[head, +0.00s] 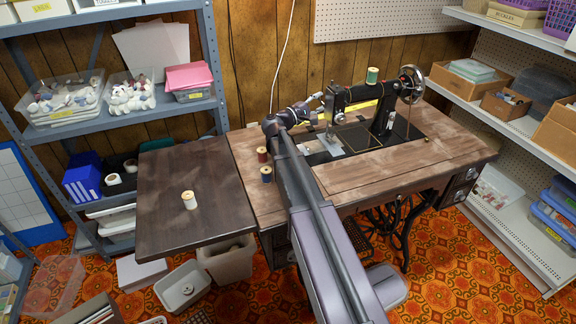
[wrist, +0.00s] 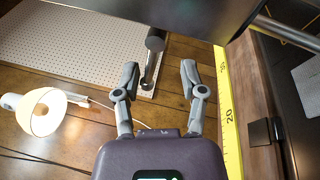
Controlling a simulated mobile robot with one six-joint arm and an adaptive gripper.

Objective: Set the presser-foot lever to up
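The black sewing machine (head: 385,116) stands on the wooden treadle table, with its handwheel at the right. My gripper (head: 318,99) is beside the left end of the machine's head, at its back side. In the wrist view my gripper (wrist: 160,72) is open, its two fingers apart. A short dark lever with a rounded end (wrist: 155,41), apparently the presser-foot lever, reaches into the gap between the fingers from above. No contact with either finger is visible. The machine's dark body (wrist: 195,15) fills the top of this view. I cannot tell whether the lever is up or down.
A yellow measuring tape (wrist: 230,120) runs along the right of the wrist view. A lit lamp (wrist: 42,110) is at its left. Thread spools (head: 265,174) stand on the table left of my arm; another spool (head: 189,200) is on the dark side leaf (head: 165,230).

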